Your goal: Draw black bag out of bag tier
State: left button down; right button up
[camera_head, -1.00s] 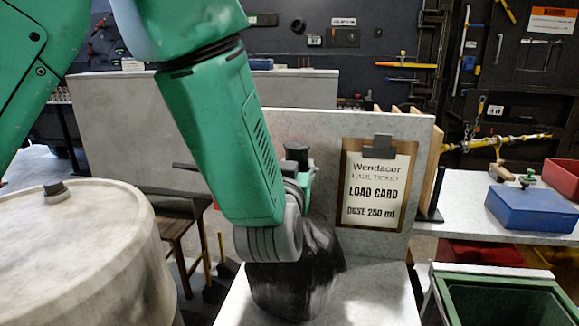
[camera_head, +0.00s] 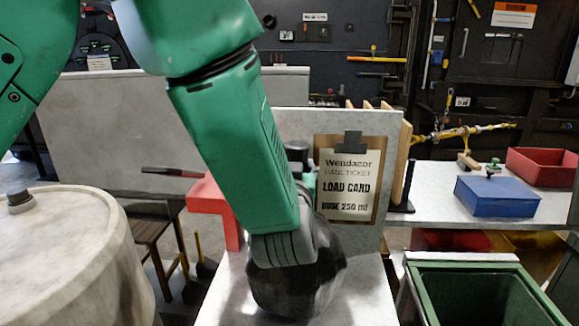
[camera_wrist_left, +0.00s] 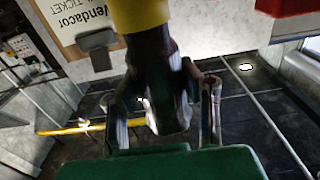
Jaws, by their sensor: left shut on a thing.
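The black bag (camera_head: 318,287) is a dark glossy bundle low over the pale counter, below my left wrist in the head view. Whether it touches the counter is unclear. In the left wrist view, the bag's dark gathered neck (camera_wrist_left: 160,65) runs from a yellow ring-like part (camera_wrist_left: 140,14) down between the fingers of my left gripper (camera_wrist_left: 166,112). My left gripper is shut on this neck; in the head view my arm hides its fingers. A red bracket-shaped part (camera_head: 212,205), possibly of the bag tier, stands left of my forearm. My right gripper is not in view.
A clipboard (camera_head: 348,190) reading "LOAD CARD" hangs on the grey panel behind the bag. A green open bin (camera_head: 470,275) stands at lower right. A large pale drum (camera_head: 65,260) is at left. Blue (camera_head: 497,196) and red (camera_head: 543,167) boxes sit on the right bench.

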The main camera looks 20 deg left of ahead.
pick_arm(q)
jog(key=shift+w+d+r+p, duration=0.1)
jog(key=shift+w+d+p, duration=0.15)
jog(key=shift+d, duration=0.65)
jog(key=shift+w+d+p, duration=0.1)
jog(key=shift+w+d, duration=0.1)
jog(key=shift+d, duration=0.7)
jog(key=shift+f, duration=0.3)
